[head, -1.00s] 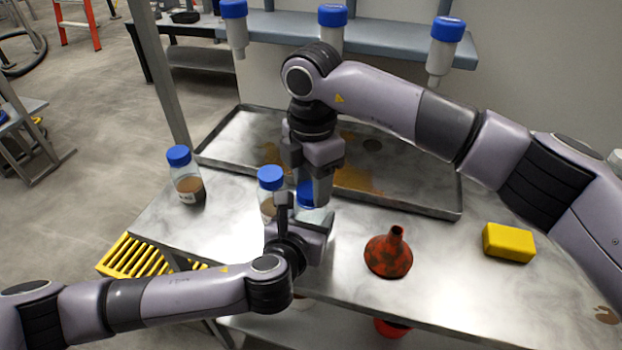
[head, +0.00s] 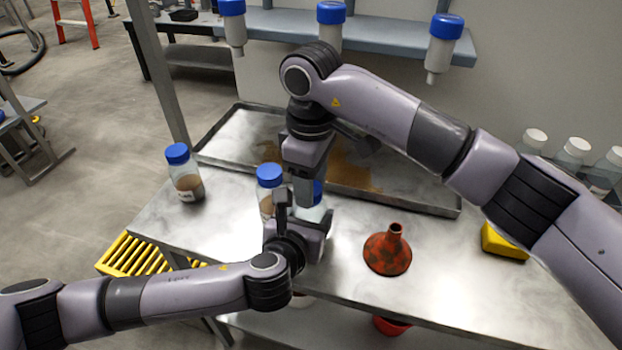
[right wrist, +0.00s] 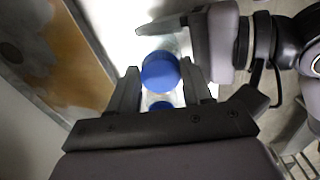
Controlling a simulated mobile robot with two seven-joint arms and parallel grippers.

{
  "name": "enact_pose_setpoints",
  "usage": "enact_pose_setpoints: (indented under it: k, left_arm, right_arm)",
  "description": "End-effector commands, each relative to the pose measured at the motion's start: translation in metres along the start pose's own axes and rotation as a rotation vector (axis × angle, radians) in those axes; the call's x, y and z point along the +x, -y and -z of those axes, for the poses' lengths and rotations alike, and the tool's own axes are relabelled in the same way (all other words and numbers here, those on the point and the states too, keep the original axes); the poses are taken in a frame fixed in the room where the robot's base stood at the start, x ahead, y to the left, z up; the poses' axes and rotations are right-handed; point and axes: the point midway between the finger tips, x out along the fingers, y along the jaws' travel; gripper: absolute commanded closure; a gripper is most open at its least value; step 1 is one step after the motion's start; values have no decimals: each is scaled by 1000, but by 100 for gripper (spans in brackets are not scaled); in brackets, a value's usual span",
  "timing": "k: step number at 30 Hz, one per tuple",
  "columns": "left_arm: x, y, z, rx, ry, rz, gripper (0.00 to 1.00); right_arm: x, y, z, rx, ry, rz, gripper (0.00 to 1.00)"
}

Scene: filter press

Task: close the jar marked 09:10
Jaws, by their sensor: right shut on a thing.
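A clear jar (head: 310,213) with a blue lid (head: 317,191) stands at the middle of the metal table, mostly hidden behind my grippers. My right gripper (head: 304,195) points down over it. In the right wrist view the blue lid (right wrist: 160,72) sits between the right fingertips, which are shut on it. I cannot tell whether the lid is seated on the jar. My left gripper (head: 305,215) is low beside the jar, with a finger on its near left side; its grip is hidden. A second blue-lidded jar (head: 268,176) with brown contents stands just behind. No time marking is readable.
Another blue-lidded jar (head: 185,174) stands at the table's left. A stained tray (head: 225,140) lies at the back. A red funnel (head: 388,252) and a partly covered yellow block (head: 500,243) are on the right. Several white-capped bottles (head: 572,152) stand at far right.

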Motion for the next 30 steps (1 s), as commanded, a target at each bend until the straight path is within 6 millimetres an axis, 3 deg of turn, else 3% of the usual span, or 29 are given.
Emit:
enact_pose_setpoints:
  k: [1,2,3,4,14,24,30]
  left_arm:
    - [0,0,2,0,-3,-2,100]
    - [0,0,2,0,-3,-2,100]
    - [0,0,1,0,-3,-2,100]
    - [0,0,1,0,-3,-2,100]
    - [0,0,1,0,-3,-1,100]
    - [0,0,1,0,-3,-1,100]
    - [0,0,1,0,-2,-1,100]
  right_arm:
    - [-1,0,0,-2,-2,0,83]
    - [-1,0,0,-2,-2,0,41]
    - [-1,0,0,-2,-2,0,28]
    - [-1,0,0,-3,-2,0,25]
    - [-3,0,0,-3,-1,0,25]
    - [-42,0,1,-3,-2,0,25]
    - [-45,0,0,-3,0,1,25]
